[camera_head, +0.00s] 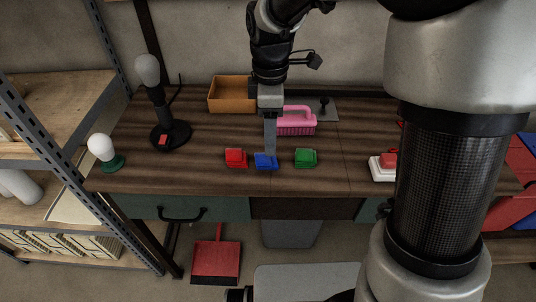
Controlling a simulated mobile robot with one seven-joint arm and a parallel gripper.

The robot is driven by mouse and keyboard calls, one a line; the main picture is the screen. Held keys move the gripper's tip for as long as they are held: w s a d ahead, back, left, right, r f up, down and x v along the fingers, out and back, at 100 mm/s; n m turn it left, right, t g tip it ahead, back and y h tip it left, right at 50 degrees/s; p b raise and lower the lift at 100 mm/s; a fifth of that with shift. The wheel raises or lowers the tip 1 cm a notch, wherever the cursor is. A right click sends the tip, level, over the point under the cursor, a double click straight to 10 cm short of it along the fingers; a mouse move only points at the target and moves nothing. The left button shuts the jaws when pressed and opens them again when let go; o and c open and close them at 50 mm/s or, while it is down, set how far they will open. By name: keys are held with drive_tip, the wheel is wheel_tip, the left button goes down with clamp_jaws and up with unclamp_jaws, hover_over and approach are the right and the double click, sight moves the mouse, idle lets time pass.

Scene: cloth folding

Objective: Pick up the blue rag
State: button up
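The blue rag (265,162) is a small folded bundle near the front edge of the wooden workbench (205,133). It lies between a folded red rag (236,158) on its left and a folded green rag (306,157) on its right. My gripper (270,151) points down with its tip right at the back part of the blue rag. The fingers overlap into one grey strip, so I cannot tell whether they are open or shut, or whether they touch the rag.
A pink handled brush or basket (296,123) stands close behind my gripper, to the right. An orange box (230,95) is at the back. A dark lamp (168,135) stands left. A red button on a white base (383,170) is right.

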sight(268, 161)
wheel_tip(268, 161, down, 9)
drive_tip(key=shift+w+r+b, duration=0.15)
drive_tip(key=shift+b, duration=0.75)
drive_tip(key=c, duration=1.1)
